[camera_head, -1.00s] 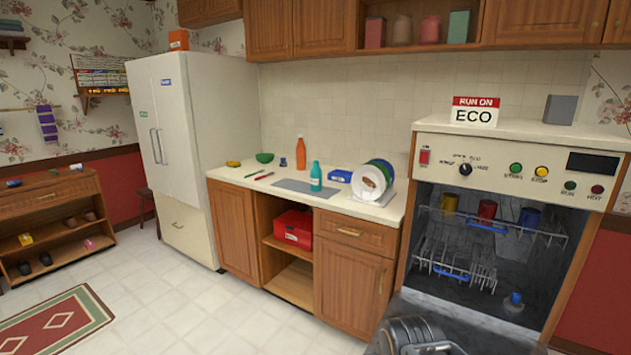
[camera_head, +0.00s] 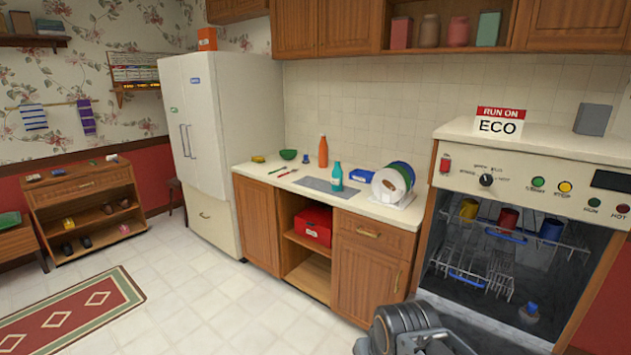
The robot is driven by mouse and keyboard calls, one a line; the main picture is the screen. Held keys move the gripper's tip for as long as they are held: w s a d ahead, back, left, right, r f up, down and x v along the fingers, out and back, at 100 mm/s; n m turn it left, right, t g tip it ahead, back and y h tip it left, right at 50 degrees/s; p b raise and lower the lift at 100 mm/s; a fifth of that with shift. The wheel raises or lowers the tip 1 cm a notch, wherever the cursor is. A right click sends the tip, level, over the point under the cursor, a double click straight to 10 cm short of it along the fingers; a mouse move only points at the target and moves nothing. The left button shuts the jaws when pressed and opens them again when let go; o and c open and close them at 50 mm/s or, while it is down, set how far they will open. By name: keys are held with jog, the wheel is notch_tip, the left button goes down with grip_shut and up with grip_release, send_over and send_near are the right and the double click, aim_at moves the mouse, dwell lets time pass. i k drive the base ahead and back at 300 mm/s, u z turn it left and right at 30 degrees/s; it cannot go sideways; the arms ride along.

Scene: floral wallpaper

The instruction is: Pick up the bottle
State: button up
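Two bottles stand upright on the counter. An orange bottle (camera_head: 323,152) is at the back near the tiled wall. Which one the task means cannot be told from the picture. Part of my arm shows at the bottom edge, well in front of and below the counter. My gripper's fingers are not in view.
The counter (camera_head: 263,172) also holds a green bowl (camera_head: 288,154), a blue box (camera_head: 363,172) and plates in a rack (camera_head: 391,184). An open dishwasher (camera_head: 500,255) with racks and cups stands at the right. A white fridge (camera_head: 210,130) stands left. The tiled floor before the cabinets is clear.

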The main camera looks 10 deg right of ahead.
aim_at(337, 175)
jog(key=u, duration=0.55)
jog(key=i, duration=2.85)
jog(key=z, duration=2.75)
jog(key=i, duration=0.55)
jog(key=u, duration=2.6)
